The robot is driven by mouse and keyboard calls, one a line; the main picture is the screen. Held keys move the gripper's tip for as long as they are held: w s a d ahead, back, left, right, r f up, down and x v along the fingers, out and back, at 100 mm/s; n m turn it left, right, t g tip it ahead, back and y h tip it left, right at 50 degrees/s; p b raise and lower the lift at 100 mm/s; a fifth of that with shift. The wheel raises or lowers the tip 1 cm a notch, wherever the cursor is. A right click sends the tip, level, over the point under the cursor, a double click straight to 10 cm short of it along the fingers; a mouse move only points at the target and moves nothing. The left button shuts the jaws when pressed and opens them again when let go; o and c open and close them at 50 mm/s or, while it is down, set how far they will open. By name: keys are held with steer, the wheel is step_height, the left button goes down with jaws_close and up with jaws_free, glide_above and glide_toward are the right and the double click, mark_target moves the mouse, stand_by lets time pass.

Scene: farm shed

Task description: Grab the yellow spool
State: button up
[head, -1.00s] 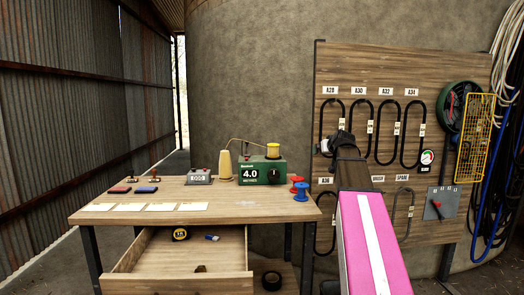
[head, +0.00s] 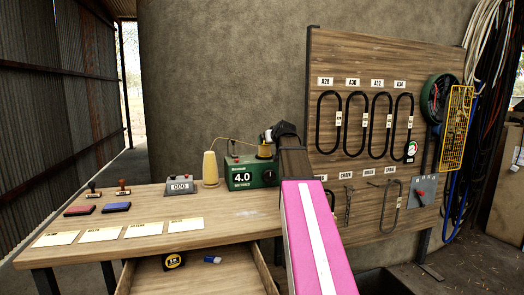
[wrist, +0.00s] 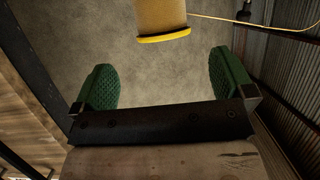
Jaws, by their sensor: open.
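The yellow spool (head: 265,151) stands on top of the green meter box (head: 240,175) that reads 4.0. A thin thread runs from it to the left. My gripper (head: 271,134) is at the spool's upper right in the head view and hides part of it. In the wrist view, my gripper (wrist: 162,68) is open, with its green-padded fingers wide apart and nothing between them. The spool (wrist: 160,14) shows there just past the fingertips, roughly centred between them, its yellow rim toward me and its far end cut off. I cannot tell the exact gap.
A tan cone (head: 210,169) and a grey counter (head: 180,187) stand left of the box on the wooden bench (head: 215,226). Red (head: 79,210) and blue (head: 116,206) pads lie further left. An open drawer (head: 200,280) is below. A pegboard (head: 330,75) with black loops rises right.

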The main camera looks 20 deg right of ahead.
mark_target(265, 149)
steer(key=x, duration=0.8)
steer(key=shift+w+a+r, duration=0.1)
steer(key=shift+w+a, duration=0.05)
steer(key=shift+a, duration=0.1)
steer(key=c, duration=1)
